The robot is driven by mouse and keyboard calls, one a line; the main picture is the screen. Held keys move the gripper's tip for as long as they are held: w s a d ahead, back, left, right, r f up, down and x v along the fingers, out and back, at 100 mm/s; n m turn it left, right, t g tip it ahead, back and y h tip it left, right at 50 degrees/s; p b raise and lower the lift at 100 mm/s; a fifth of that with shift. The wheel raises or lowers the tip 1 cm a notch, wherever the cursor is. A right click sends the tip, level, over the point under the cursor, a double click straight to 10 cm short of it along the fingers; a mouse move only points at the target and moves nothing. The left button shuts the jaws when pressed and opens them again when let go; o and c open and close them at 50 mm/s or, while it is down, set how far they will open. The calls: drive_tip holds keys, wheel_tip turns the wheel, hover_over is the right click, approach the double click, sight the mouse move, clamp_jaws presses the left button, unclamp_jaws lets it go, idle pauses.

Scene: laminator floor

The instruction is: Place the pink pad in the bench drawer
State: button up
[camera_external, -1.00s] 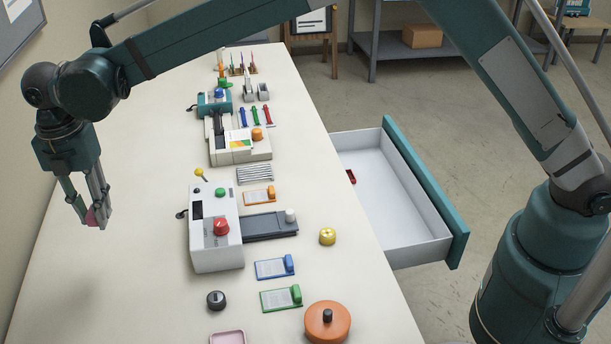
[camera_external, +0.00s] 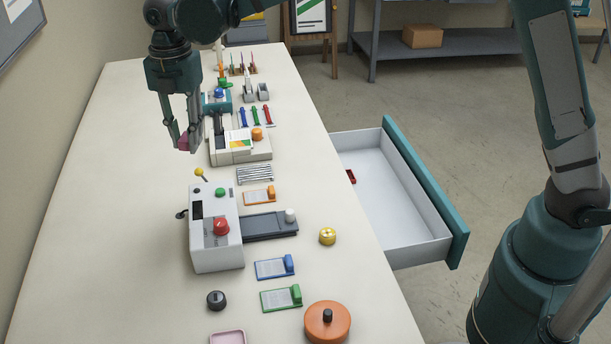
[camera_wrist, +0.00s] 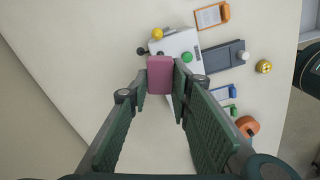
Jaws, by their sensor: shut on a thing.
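The pink pad (camera_wrist: 160,75) is a small block held between the fingertips of my gripper (camera_wrist: 162,92) in the wrist view. In the external view, my gripper (camera_external: 185,145) is shut on the pad (camera_external: 185,141), above the bench's left side, left of the white and teal devices. The fingers partly hide the pad there. The bench drawer (camera_external: 440,205) is pulled open on the bench's right side, with a teal front and pale inside. A small red item (camera_external: 351,176) lies in it near the bench edge. My gripper is well to the left of the drawer.
A white machine with a red button (camera_external: 215,250) stands mid-bench, with a grey tray (camera_external: 268,226) beside it. A cream device (camera_external: 240,150), pens and clip cards lie between my gripper and the drawer. An orange disc (camera_external: 327,322) is near the front. The bench's left side is clear.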

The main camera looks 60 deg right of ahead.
drive_tip(key=s+d+r+m+b, duration=0.1)
drive_tip(key=s+d, duration=0.3)
drive_tip(key=d, duration=0.3)
drive_tip(key=s+d+b, duration=0.1)
drive_tip(key=s+d, duration=0.3)
drive_tip(key=d, duration=0.3)
drive_tip(key=m+b, duration=0.4)
drive_tip(key=b, duration=0.2)
hover_over(392, 234)
wheel_tip(392, 234, down, 8)
wheel_tip(392, 234, down, 22)
drive_tip(key=shift+f, duration=0.25)
drive_tip(key=shift+f, duration=0.1)
drive_tip(key=shift+f+b, duration=1.1)
drive_tip(key=shift+f, duration=1.7)
